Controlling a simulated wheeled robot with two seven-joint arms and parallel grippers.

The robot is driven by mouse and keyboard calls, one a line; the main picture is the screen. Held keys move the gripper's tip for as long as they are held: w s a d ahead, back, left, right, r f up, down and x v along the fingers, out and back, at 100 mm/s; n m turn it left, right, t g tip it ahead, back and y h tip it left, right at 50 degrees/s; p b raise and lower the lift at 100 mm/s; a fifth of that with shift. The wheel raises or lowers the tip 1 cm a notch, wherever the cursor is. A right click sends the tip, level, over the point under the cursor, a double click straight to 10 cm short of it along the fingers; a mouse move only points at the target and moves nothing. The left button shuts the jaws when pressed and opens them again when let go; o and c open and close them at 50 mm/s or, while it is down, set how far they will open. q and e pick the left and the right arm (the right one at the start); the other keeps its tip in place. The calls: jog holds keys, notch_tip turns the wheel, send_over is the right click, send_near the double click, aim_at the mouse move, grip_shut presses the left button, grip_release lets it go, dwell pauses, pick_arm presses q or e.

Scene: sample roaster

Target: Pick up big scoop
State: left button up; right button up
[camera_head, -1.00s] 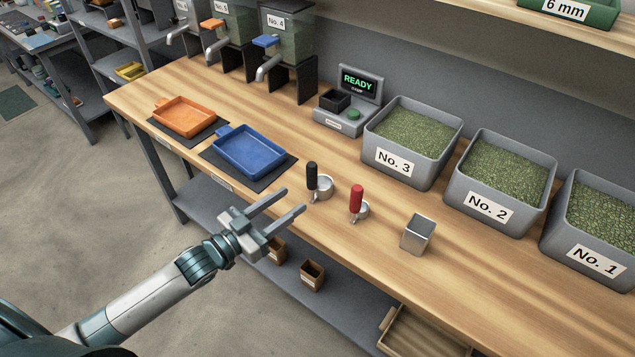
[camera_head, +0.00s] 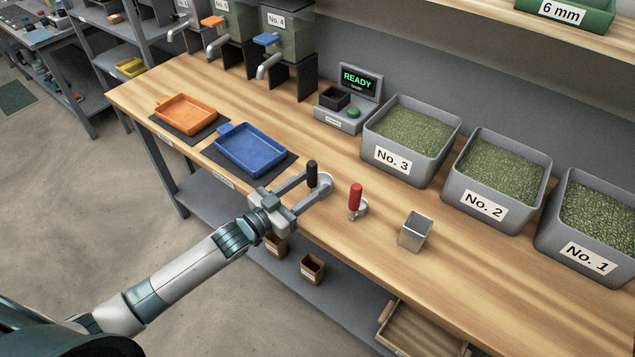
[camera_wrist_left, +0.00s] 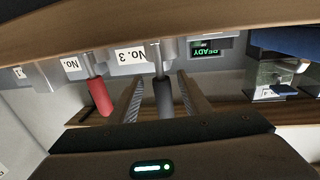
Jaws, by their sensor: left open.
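A scoop with a black upright handle (camera_head: 312,172) and a round metal cup stands near the front edge of the bench. Its cup looks a little larger than that of the scoop with a red handle (camera_head: 355,195), which stands to its right. My left gripper (camera_head: 315,187) is open, with its fingers reaching to either side of the black handle. In the left wrist view, which is upside down, the black handle (camera_wrist_left: 163,92) shows between the two fingers, with a gap on each side. The red handle (camera_wrist_left: 100,97) is outside them. My right gripper is not in view.
A metal cup (camera_head: 415,232) stands right of the scoops. Blue (camera_head: 222,146) and orange (camera_head: 165,115) trays lie to the left. Bins No. 3 (camera_head: 377,164), No. 2 (camera_head: 466,200) and No. 1 and a scale (camera_head: 340,118) stand behind. Bare bench lies around the scoops.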

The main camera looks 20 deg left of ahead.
pick_arm(q)
jog(key=shift+w+d+r, duration=0.1)
jog(key=shift+w+r, duration=0.15)
jog(key=shift+w, duration=0.05)
jog(key=p+x, duration=0.1)
jog(key=x, duration=0.1)
jog(key=p+x, duration=0.1)
jog(key=shift+w+d+r, duration=0.1)
jog(key=shift+w+r, duration=0.15)
jog(key=shift+w, duration=0.15)
jog(key=shift+w+d+f, duration=0.1)
jog(key=shift+w+d, duration=0.05)
jog(key=shift+w, duration=0.2)
grip_shut()
notch_tip(320, 180, up, 10)
jog(key=b, duration=0.1)
jog(key=shift+b, duration=0.4)
